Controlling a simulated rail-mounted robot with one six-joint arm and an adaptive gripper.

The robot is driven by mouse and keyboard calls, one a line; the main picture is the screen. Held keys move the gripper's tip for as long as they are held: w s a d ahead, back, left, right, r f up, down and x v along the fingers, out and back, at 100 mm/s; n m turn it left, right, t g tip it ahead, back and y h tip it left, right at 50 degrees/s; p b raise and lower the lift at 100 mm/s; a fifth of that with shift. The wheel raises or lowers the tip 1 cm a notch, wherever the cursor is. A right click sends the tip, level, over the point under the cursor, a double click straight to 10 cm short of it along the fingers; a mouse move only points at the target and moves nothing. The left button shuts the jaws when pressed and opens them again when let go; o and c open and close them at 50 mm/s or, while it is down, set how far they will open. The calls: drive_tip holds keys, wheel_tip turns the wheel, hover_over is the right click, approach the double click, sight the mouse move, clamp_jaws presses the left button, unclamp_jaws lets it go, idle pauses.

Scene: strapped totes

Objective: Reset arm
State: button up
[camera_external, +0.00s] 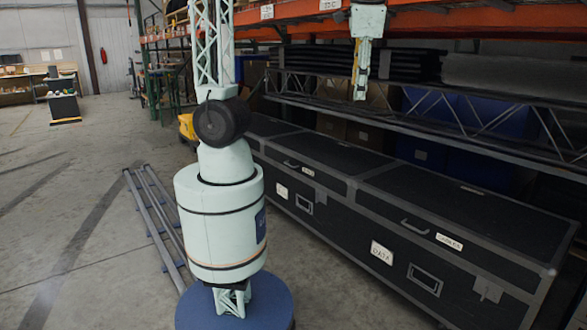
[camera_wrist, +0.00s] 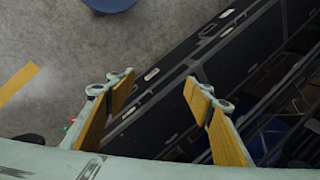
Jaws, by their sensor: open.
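My gripper (camera_external: 360,75) hangs at the upper right of the external view, in front of the rack and above the long black cases. In the wrist view my gripper (camera_wrist: 158,80) has its two yellow-padded fingers spread wide apart. Nothing is between the fingers; the floor and the dark case tops show beyond them. No strapped tote is held.
Black cases (camera_external: 440,205) with white labels stand along the rack's front. An orange rack beam (camera_external: 470,18), a grey metal truss (camera_external: 480,120) and blue bins (camera_external: 425,115) are behind. Grey rails (camera_external: 150,215) lie on the floor at left. Open concrete floor (camera_external: 70,190) extends left.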

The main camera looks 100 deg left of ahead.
drive_tip(key=s+d+r+t+h, duration=0.1)
drive_tip(key=s+d, duration=0.3)
drive_tip(key=s, duration=0.4)
drive_tip(key=s+d+r+t+h, duration=0.2)
drive_tip(key=s+d+t+h, duration=0.1)
drive_tip(key=s, duration=0.5)
drive_tip(key=shift+d, duration=0.45)
drive_tip(key=shift+s+r, duration=0.1)
drive_tip(key=shift+c, duration=0.8)
idle(0.4)
